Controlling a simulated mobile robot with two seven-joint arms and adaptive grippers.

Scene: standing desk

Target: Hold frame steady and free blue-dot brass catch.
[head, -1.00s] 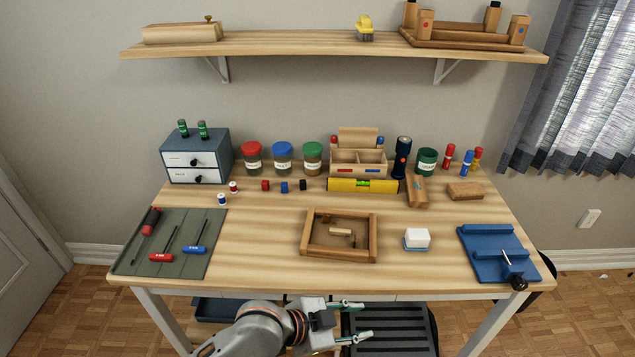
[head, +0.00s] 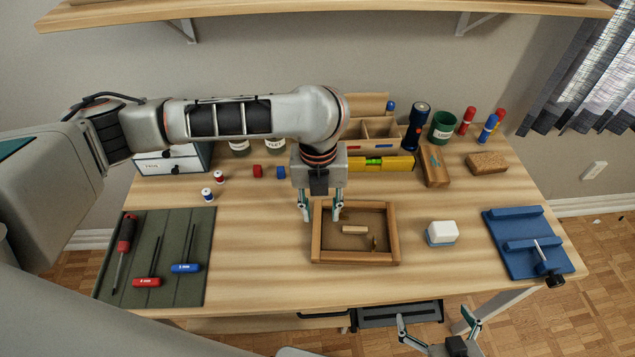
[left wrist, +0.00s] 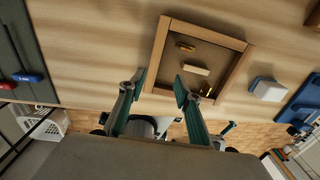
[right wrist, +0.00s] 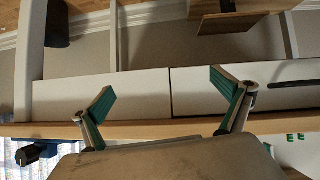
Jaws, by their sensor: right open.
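The wooden frame (head: 393,233) lies flat on the desk, with a short pale wood block (head: 354,229) and a small brownish piece (head: 374,243) inside it. The left wrist view shows the frame (left wrist: 237,72) and two small brass-coloured pieces, one near the back (left wrist: 186,47) and one near the front rail (left wrist: 208,92). I cannot make out a blue dot. My left gripper (head: 320,214) is open at the frame's left rail, a finger on either side of it; contact is unclear. My right gripper (head: 439,324) is open and empty, in front of the desk edge.
A white block on a blue base (head: 441,233) and a blue fixture (head: 525,243) stand to the right. A green mat (head: 195,232) with screwdrivers lies at left. A yellow level (head: 390,163) and a wooden organizer are behind. Desk space between mat and frame is clear.

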